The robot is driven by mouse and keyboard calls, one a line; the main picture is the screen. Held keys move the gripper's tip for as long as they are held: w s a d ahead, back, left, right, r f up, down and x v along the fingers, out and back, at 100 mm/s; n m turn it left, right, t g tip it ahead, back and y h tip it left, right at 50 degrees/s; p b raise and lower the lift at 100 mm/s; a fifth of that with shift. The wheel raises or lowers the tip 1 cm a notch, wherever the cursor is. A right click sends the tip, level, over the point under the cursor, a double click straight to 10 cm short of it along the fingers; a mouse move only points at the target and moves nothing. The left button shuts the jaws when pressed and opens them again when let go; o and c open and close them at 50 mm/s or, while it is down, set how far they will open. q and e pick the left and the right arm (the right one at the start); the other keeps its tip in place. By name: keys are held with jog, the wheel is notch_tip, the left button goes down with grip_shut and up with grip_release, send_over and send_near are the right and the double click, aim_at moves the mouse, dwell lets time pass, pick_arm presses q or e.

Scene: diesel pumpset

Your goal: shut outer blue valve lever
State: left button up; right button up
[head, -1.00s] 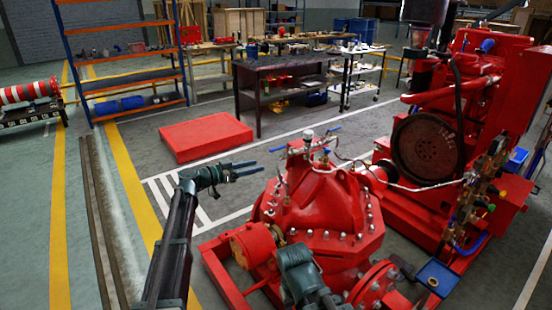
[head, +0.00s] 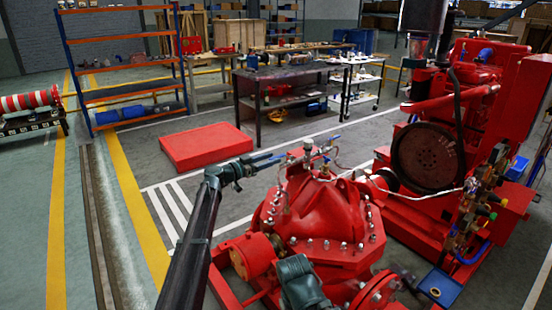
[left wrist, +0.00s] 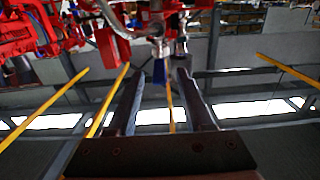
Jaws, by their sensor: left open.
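The red pump (head: 325,215) carries valves with blue levers on top. The outer blue lever (left wrist: 160,72) sticks out to the left of its valve; in the left wrist view it shows between my two fingers. My left gripper (head: 266,163) is open at the pump's upper left, its fingers pointing right at this lever. In the head view the fingers partly overlap the lever, so contact cannot be told. Another blue lever (head: 331,138) points up and right on the far side.
A large red engine (head: 440,150) stands on the right. A pale hose (head: 425,189) runs from the pump's top to it. A low red platform (head: 206,146) lies on the floor behind my left gripper. A dark workbench (head: 285,75) stands at the back.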

aim_at(276, 157)
pick_arm(q)
jog(key=shift+x, duration=1.55)
grip_shut()
